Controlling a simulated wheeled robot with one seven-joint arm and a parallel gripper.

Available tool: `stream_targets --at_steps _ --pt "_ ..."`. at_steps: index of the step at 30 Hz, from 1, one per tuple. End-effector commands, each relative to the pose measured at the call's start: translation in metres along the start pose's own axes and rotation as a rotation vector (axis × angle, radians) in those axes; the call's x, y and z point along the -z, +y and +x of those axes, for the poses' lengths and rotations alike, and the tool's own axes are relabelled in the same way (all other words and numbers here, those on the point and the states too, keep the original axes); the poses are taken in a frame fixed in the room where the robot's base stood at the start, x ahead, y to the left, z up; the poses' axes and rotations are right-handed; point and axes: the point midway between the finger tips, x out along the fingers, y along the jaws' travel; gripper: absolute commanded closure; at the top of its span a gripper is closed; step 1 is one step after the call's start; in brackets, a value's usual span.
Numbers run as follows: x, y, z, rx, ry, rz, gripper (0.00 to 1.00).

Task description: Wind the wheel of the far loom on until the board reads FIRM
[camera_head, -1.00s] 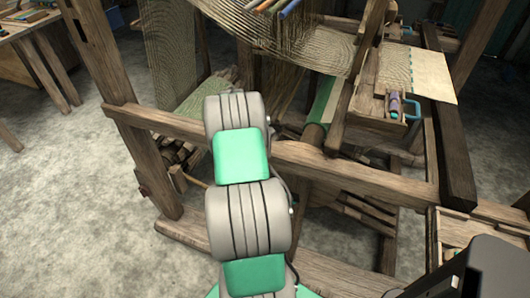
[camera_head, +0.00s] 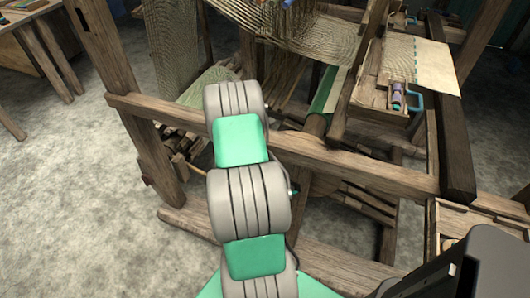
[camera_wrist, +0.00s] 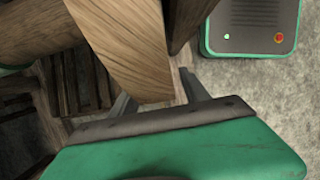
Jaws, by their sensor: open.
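A wooden loom (camera_head: 360,165) fills the middle and right of the head view, with woven cloth (camera_head: 335,38) across its top. A rounded brown wooden part (camera_head: 325,186) shows low behind the front rail, partly hidden; I cannot tell if it is the wheel. No board with a readable word shows. My gripper (camera_wrist: 155,84) shows in the wrist view with its two grey fingers apart. A wooden beam (camera_wrist: 125,45) lies beyond and between them; I cannot tell whether they touch it. My arm hides the gripper in the head view.
The loom's front rail (camera_head: 345,163) runs across just beyond my arm, joined to an upright post (camera_head: 125,90). A wooden tray (camera_head: 372,97) holds a purple shuttle-like piece (camera_head: 397,97). A table (camera_head: 22,10) stands at upper left. Grey floor (camera_head: 70,200) is clear at left.

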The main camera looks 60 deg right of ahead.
Motion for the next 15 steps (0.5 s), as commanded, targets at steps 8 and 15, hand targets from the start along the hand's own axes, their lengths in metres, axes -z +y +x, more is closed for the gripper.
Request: stream_targets --at_steps 8,15 --pt "0.001 0.001 -0.052 -0.003 0.002 0.001 0.46" --pt "0.0 0.0 -0.077 -0.001 0.001 -0.001 0.46"
